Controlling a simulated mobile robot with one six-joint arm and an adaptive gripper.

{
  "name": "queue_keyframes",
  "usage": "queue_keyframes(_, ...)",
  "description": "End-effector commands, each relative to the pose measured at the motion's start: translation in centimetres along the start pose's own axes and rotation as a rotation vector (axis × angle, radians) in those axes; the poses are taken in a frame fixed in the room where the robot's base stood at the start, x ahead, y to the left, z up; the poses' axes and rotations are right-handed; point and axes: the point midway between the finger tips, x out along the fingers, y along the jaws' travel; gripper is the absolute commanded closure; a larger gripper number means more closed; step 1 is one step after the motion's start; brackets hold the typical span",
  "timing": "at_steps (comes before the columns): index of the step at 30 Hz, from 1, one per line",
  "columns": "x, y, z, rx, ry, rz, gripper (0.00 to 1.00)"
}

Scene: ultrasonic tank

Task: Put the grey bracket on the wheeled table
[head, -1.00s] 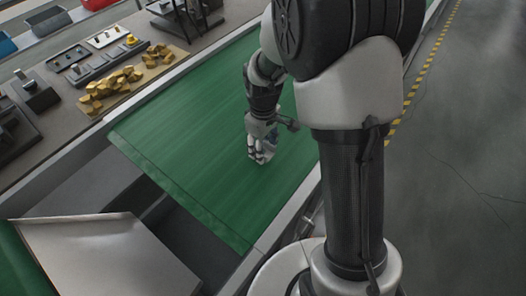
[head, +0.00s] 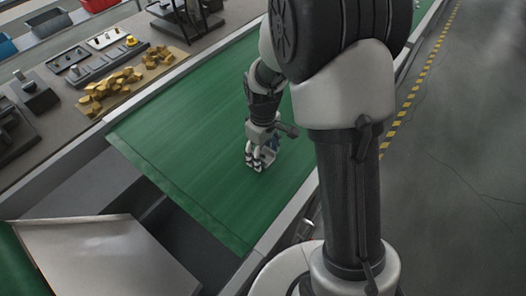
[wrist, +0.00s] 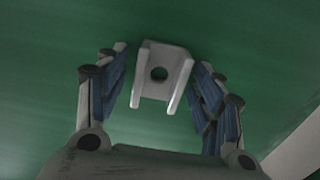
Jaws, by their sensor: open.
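The grey bracket (wrist: 163,72) is a light U-shaped piece with a round hole. It lies on the green conveyor belt (head: 190,125). In the wrist view it sits between the two blue-padded fingers of my gripper (wrist: 160,90), toward the fingertips, with a gap on each side. In the head view my gripper (head: 262,158) is low over the belt, and the bracket there is hard to tell apart from the fingers. My gripper is open. I cannot make out a wheeled table for certain in these views.
A bench at the upper left holds yellow blocks (head: 110,88), grey trays and dark fixtures. A metal chute or plate (head: 100,255) lies at the lower left, beyond the belt's end. Grey floor with a yellow-black stripe (head: 398,110) is on the right.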

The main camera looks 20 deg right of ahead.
Motion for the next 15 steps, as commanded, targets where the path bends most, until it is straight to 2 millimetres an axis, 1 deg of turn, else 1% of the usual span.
queue_keyframes(5, -0.3, 0.0, 0.0, 0.000, 0.000, 0.000, 0.39)
queue_keyframes(8, -1.3, 0.1, -0.1, 0.000, 0.002, 0.002, 0.39)
queue_keyframes(11, -3.2, 0.1, -0.1, 0.000, 0.004, 0.003, 0.39)
queue_keyframes(15, -6.4, 0.1, -0.1, 0.000, 0.003, 0.002, 0.39)
